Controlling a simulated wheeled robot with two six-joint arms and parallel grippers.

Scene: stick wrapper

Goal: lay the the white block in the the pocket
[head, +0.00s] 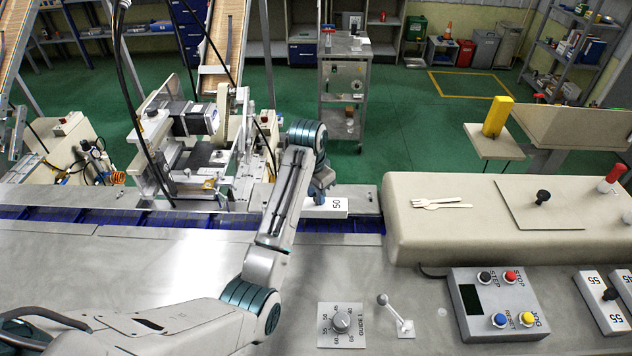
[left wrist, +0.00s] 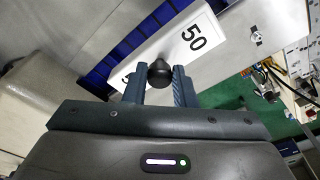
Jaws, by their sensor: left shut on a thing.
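The white block (head: 335,208) marked 50 is at the blue channel (head: 345,225), just left of the beige housing. It also shows in the left wrist view (left wrist: 187,42), with a black knob (left wrist: 159,74). My left gripper (head: 317,197) is above the block; its fingers (left wrist: 157,86) are shut on the knob, one on each side. The wrist view shows the blue channel (left wrist: 124,48) along the block's side. I cannot make out the pocket for certain, nor whether the block rests or hangs slightly above the surface. My right gripper is not in view.
A machine with a motor (head: 200,120) stands left of the block. The beige housing (head: 480,215) bears a fork and a plate with a knob. The control box (head: 495,305), guide dial (head: 340,325), lever (head: 393,312) and blocks marked 55 (head: 603,303) are in front. The left counter is clear.

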